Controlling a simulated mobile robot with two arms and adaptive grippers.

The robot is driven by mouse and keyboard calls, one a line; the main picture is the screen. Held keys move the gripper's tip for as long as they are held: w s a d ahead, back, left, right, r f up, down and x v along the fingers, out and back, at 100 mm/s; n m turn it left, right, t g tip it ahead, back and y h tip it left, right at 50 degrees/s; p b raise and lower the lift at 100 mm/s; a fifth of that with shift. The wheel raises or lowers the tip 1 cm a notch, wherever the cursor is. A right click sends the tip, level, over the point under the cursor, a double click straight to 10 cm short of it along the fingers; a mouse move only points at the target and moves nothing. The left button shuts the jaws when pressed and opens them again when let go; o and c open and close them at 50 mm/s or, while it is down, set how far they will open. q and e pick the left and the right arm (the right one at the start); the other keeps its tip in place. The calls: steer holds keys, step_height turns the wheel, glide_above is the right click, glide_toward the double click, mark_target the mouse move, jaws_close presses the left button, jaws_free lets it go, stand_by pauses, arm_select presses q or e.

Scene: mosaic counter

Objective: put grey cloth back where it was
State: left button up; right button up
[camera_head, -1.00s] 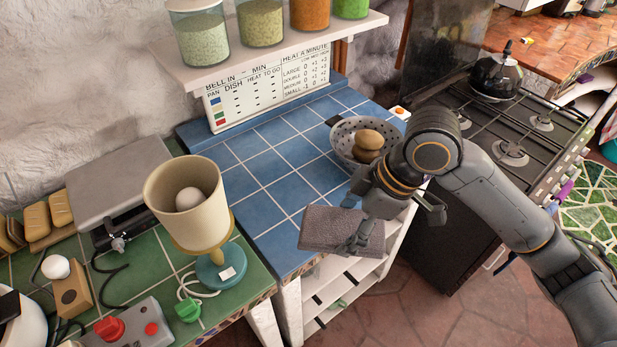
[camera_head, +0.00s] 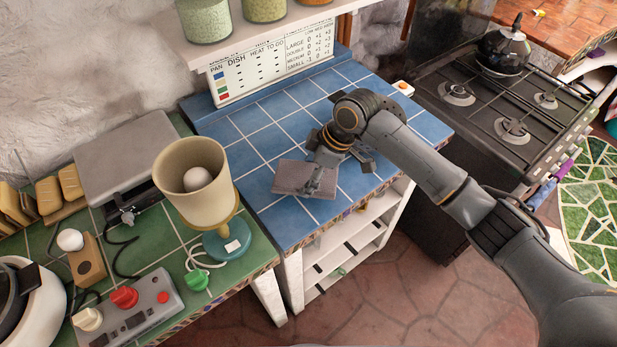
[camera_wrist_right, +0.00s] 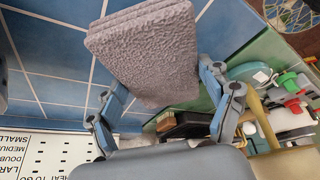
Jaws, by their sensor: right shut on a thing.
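The grey cloth (camera_head: 300,178) is folded into a thick rectangle over the blue tiled counter (camera_head: 262,135), near its front left part. My right gripper (camera_head: 324,180) is shut on the cloth from its right side in the head view. In the right wrist view the cloth (camera_wrist_right: 150,50) sits between the fingers, with blue tiles behind it. I cannot tell whether its underside touches the tiles. My left gripper is not in view.
A lamp with a beige shade (camera_head: 196,190) stands left of the cloth on the green tiled counter (camera_head: 150,240). A shelf with jars (camera_head: 265,8) hangs above. A stove (camera_head: 510,110) stands right. Blue tiles behind the cloth are bare. My arm hides the bowl's place.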

steer(key=f+p, duration=0.1)
steer(key=f, duration=0.2)
steer(key=shift+w+f+p, duration=0.1)
steer(key=shift+w+p, duration=0.2)
steer(key=shift+p, duration=0.05)
steer(key=shift+f, duration=0.25)
steer(key=shift+s, duration=0.1)
steer(key=shift+f, duration=0.15)
steer(key=o, duration=1)
steer(key=b+v, duration=0.2)
steer(key=v, duration=1)
steer(key=shift+a+r, duration=0.1)
steer(key=shift+r, duration=0.15)
